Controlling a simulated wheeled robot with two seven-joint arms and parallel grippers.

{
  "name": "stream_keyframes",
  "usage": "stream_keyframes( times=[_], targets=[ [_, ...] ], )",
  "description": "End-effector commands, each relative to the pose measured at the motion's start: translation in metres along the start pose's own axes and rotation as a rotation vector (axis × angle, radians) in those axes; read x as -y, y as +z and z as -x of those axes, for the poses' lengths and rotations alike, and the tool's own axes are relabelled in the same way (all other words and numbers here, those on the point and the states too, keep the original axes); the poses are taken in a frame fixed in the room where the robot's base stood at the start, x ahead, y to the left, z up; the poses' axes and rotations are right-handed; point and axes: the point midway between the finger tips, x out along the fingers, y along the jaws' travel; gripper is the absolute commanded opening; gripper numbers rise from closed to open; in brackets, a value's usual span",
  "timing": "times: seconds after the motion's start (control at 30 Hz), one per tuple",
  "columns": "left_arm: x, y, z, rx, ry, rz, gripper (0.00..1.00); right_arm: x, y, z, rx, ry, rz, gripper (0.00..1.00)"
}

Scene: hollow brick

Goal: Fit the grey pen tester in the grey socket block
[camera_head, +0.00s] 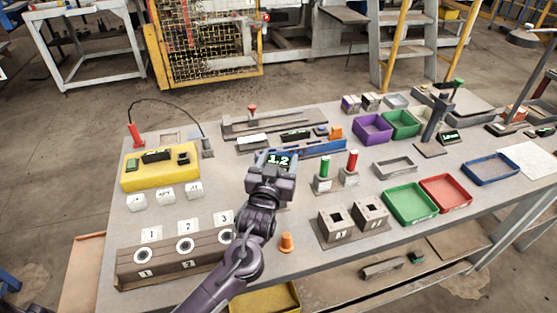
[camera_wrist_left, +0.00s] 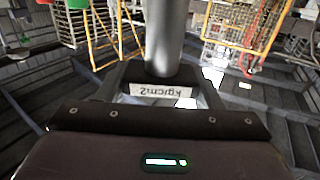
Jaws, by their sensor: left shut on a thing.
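My left gripper (camera_head: 269,184) is over the middle of the bench, shut, its jaws largely hidden by its own body. In the left wrist view a smooth grey cylinder (camera_wrist_left: 166,35) stands out from the dark jaws; it looks like the grey pen tester. A pale label reading "kg/cm2" (camera_wrist_left: 160,91) shows upside down at its base. A green "1.2" display (camera_head: 280,160) shows just beyond the gripper. Two grey blocks with square openings, left (camera_head: 335,224) and right (camera_head: 371,213), stand right of my forearm. I cannot tell whether either is the socket block. My right gripper is out of view.
A green-topped pen (camera_head: 323,168) and a red-topped pen (camera_head: 352,161) stand upright close right of the gripper. A yellow box (camera_head: 160,172) and a brown box with round sockets (camera_head: 150,262) lie left. Trays (camera_head: 410,204) fill the right.

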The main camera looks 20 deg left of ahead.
Motion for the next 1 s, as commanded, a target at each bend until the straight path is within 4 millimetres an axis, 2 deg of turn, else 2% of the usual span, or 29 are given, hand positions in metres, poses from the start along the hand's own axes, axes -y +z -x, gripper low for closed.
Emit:
stream_keyframes(
  times=[1.0],
  targets=[
    [0.000, 0.018, 0.000, -0.001, 0.000, 0.001, 0.40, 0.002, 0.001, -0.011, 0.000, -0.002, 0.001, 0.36]
  ],
)
